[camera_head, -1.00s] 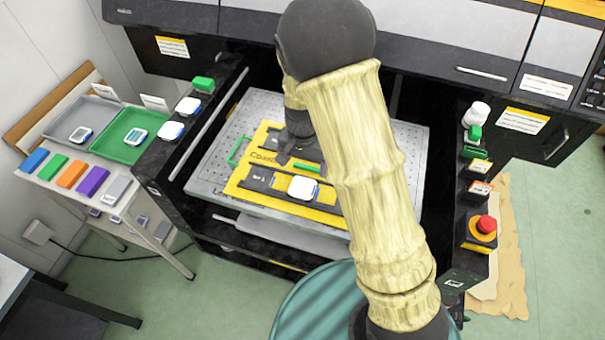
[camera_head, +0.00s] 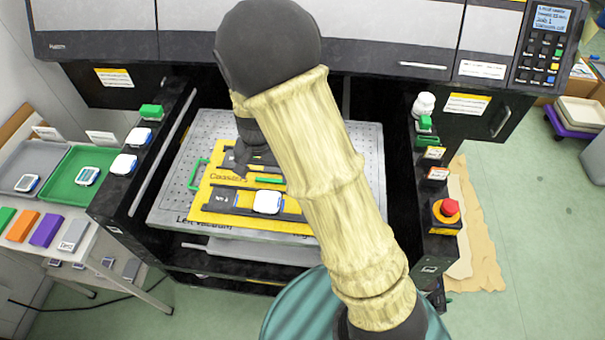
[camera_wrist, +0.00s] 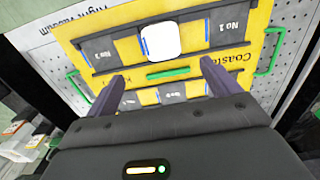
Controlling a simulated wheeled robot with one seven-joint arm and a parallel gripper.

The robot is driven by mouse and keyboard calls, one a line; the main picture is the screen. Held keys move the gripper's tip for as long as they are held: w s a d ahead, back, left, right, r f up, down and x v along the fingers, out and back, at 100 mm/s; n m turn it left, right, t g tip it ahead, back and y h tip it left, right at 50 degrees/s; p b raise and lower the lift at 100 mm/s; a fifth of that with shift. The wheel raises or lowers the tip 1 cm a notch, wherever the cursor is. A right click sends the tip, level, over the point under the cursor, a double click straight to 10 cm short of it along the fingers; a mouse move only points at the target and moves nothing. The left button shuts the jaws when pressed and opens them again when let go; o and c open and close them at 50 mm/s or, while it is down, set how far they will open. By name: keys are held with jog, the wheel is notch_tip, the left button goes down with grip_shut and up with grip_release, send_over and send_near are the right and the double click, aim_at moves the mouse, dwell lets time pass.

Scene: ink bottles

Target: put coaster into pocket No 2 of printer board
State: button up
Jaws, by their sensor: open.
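The yellow printer board (camera_head: 203,201) lies on the perforated metal bed, with dark pocket strips along it. A white coaster (camera_head: 267,202) with a blue edge lies on the near strip. In the wrist view, the coaster (camera_wrist: 161,41) sits between a pocket marked No 1 (camera_wrist: 230,27) and another numbered pocket (camera_wrist: 105,54) whose number is hard to read. I cannot tell whether it is fully seated. My gripper (camera_wrist: 160,85) is open and empty above the board, its two fingers apart and clear of the coaster. In the head view its fingertips are hard to make out.
Green handles (camera_head: 199,174) stand on the board. A red stop button (camera_head: 449,207) is at the right. The printer body overhangs behind.

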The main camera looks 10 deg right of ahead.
jog(key=s+d+r+n+t, duration=0.2)
jog(key=s+d+r+n, duration=0.2)
jog(key=s+d+r, duration=0.4)
jog(key=s+d, duration=0.4)
jog(key=d, duration=0.1)
jog(key=shift+s+r+t, duration=0.15)
jog(key=shift+r+t, duration=0.15)
jog(key=shift+r, duration=0.1)
jog(key=shift+d, duration=0.1)
jog(key=shift+c, duration=0.2)
